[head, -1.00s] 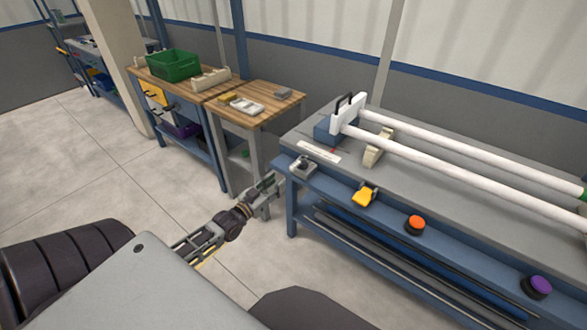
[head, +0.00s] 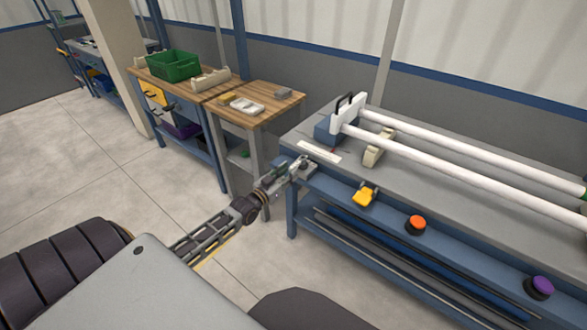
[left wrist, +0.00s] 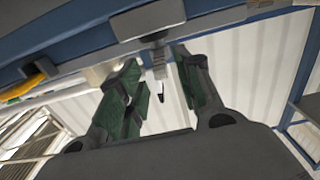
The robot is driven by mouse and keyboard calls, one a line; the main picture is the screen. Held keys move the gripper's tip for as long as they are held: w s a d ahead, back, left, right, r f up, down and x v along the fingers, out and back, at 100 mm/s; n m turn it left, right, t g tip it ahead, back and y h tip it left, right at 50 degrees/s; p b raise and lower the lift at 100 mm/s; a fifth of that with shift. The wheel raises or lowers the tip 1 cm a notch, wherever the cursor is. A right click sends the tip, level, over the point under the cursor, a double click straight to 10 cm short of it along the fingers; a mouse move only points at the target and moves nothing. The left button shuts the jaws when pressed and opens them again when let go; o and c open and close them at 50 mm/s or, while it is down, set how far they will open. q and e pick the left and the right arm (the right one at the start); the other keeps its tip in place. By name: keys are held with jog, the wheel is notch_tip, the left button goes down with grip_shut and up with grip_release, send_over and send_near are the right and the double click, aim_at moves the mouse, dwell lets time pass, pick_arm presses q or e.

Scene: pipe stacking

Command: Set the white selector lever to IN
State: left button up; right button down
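The selector is a small grey block (head: 309,168) at the left front corner of the blue bench. In the left wrist view its grey housing (left wrist: 148,18) is at the top, and a narrow grey stem (left wrist: 158,58) points from it into the space between the fingers. I cannot tell whether this stem is the white lever, or its setting. My left gripper (head: 294,167) is at the selector and partly covers it. In the left wrist view the left gripper (left wrist: 162,88) has green pads well apart, with gaps beside the stem. My right gripper is not in view.
On the bench front to the right are a yellow pedal-like part (head: 365,196), an orange button (head: 415,224) and a purple button (head: 540,287). White pipes (head: 450,152) lie above on the bench. A wooden table (head: 270,97) stands behind left. The floor at left is clear.

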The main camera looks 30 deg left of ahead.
aim_at(293, 166)
pick_arm(q)
jog(key=shift+w+d, duration=0.1)
jog(key=shift+w, duration=1.7)
jog(key=shift+c, duration=0.4)
grip_shut()
